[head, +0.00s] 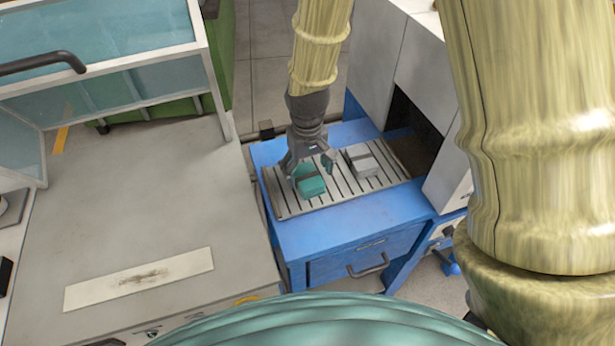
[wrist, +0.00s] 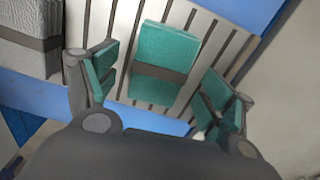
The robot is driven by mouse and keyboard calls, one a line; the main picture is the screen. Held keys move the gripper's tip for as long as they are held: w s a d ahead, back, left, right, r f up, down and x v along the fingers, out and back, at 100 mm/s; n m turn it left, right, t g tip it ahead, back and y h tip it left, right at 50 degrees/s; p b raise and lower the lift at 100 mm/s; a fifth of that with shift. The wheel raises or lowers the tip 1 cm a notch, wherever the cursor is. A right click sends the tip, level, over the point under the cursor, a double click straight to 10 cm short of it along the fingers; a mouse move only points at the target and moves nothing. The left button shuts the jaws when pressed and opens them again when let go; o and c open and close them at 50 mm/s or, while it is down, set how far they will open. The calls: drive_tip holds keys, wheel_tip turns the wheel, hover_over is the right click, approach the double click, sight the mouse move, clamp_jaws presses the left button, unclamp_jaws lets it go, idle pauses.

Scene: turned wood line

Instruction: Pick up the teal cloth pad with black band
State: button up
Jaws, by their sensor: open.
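The teal cloth pad with a black band (head: 311,186) lies on a slatted grey rack (head: 346,203) on top of a blue cabinet. In the wrist view the teal pad (wrist: 166,62) lies between the fingers, with its dark band across its middle. My gripper (head: 308,170) is open just above the pad, with a finger on either side of it. In the wrist view my gripper's fingers (wrist: 160,92) have teal inner faces and stand apart from the pad, with gaps on both sides. The head view shows the pad partly covered by the gripper.
A grey pad with a dark band (head: 362,160) lies on the same rack, to the right of the teal pad. A grey machine housing (head: 403,58) with a dark opening stands beyond the rack's right end. A grey worktable (head: 150,215) stands at left.

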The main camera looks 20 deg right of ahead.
drive_tip(key=shift+f, duration=1.2)
drive_tip(key=c, duration=1.1)
